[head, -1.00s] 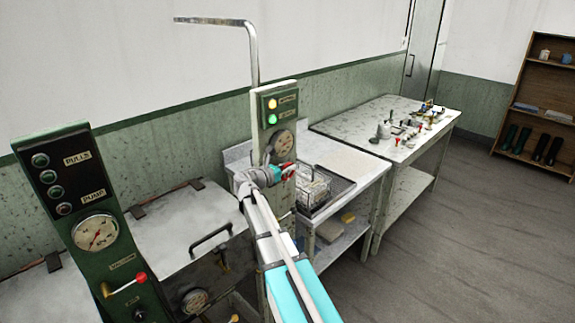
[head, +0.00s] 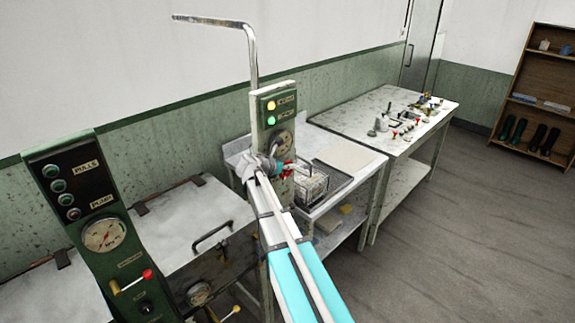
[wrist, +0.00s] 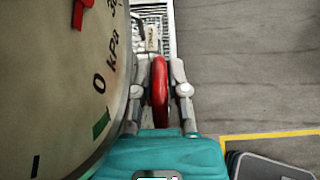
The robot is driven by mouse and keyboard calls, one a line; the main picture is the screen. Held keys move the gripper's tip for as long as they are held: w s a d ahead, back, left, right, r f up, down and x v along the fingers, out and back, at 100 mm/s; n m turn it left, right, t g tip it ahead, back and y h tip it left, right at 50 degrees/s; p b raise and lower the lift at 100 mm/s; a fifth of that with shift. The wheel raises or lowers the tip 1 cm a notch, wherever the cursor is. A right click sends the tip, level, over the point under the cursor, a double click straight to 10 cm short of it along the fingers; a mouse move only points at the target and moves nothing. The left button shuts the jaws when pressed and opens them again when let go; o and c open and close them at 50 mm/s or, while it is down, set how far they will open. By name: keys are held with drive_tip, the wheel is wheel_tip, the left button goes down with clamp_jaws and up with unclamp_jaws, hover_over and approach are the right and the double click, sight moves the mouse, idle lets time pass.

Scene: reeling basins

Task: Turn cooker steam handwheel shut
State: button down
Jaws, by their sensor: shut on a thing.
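The red handwheel (wrist: 160,92) shows edge-on in the wrist view, between the two fingers of my gripper (wrist: 158,85). My gripper is shut on its rim. In the head view my gripper (head: 284,168) is at the front of the pale cooker post, just below the post's gauge (head: 281,143), and my arm hides most of the wheel. In the wrist view a large gauge face (wrist: 60,80) marked kPa fills the left side, close beside my gripper. How far the wheel is turned cannot be told.
A wire basket (head: 313,184) stands on the white bench right of the post. A green control panel (head: 85,185) with a red-knobbed lever (head: 132,282) stands at left. A table with small parts (head: 385,100) is farther back. Open floor lies at right.

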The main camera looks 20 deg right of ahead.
drive_tip(key=c, duration=0.6)
unclamp_jaws()
drive_tip(key=shift+c, duration=0.2)
drive_tip(key=shift+a+f+h+b, duration=0.15)
drive_tip(key=shift+h+b, duration=0.45)
drive_tip(key=shift+b, duration=0.5)
drive_tip(key=shift+b, duration=0.35)
drive_tip(key=h+b, duration=0.1)
drive_tip(key=b, duration=0.1)
drive_tip(key=t+h+b, duration=0.1)
drive_tip(key=h+b, duration=0.1)
drive_tip(key=shift+s+a+t+b, duration=0.1)
drive_tip(key=shift+a+t+b, duration=0.1)
drive_tip(key=shift+t+b, duration=0.15)
drive_tip(key=v, duration=1.4)
drive_tip(key=s+a+f+m+g+y, duration=0.1)
drive_tip(key=s+f+m+g+y, duration=0.1)
drive_tip(key=s+f+m+y, duration=0.4)
drive_tip(key=s+a+f+m+g+y+p, duration=0.1)
drive_tip(key=s+a+f+m+g+y, duration=0.1)
drive_tip(key=s+f+m+y, duration=0.3)
drive_tip(key=shift+s+f+m+g+y, duration=0.4)
drive_tip(key=shift+s+f+m+g, duration=0.35)
drive_tip(key=shift+s+f+m, duration=1.95)
